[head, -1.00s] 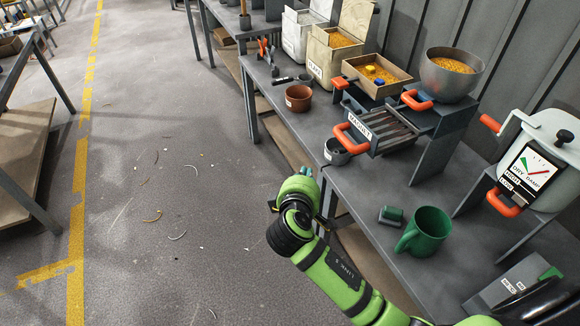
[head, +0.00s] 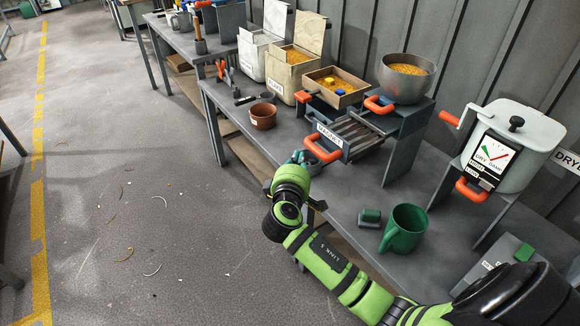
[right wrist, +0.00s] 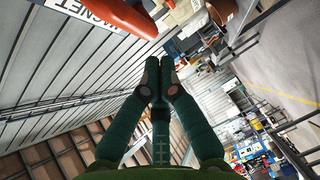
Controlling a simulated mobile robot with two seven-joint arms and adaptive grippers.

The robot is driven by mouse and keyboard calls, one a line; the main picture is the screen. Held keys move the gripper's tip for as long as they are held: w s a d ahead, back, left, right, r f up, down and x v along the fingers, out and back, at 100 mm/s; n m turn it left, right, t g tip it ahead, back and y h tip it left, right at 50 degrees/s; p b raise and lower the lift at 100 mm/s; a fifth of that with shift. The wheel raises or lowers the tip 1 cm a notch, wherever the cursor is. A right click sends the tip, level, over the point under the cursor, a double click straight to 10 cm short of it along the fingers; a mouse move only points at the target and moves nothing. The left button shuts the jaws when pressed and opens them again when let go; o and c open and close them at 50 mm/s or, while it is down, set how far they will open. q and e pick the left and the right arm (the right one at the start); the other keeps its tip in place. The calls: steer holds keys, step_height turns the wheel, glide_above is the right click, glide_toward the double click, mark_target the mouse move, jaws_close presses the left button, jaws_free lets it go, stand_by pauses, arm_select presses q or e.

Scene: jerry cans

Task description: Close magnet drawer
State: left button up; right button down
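The magnet drawer (head: 362,134) sticks out of its dark stand on the bench, with its grey bars uncovered. Its front carries a MAGNET label and an orange handle (head: 322,153). My right gripper (head: 297,157) is just left of the handle, at the bench's front edge, and its dark green fingertips are small in the head view. In the right wrist view, its fingers (right wrist: 155,62) meet at the tips with nothing visible between them. The orange handle (right wrist: 122,14) is close beyond them at the top, seemingly apart. My left gripper is out of view.
A grey bowl of grain (head: 405,77) stands on the drawer's stand, beside a wooden box (head: 335,89). A brown pot (head: 263,116), a green mug (head: 404,229) and a white dryer pot (head: 515,140) stand around. The floor at left is open.

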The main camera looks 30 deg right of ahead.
mark_target(361, 128)
steer(key=shift+d+f, duration=0.2)
steer(key=shift+d, duration=0.9)
steer(key=d, duration=0.6)
steer(key=w+d, duration=0.1)
steer(key=d, duration=1.3)
steer(key=shift+w+d, duration=0.2)
steer(key=shift+w, duration=0.1)
steer(key=shift+a, duration=0.15)
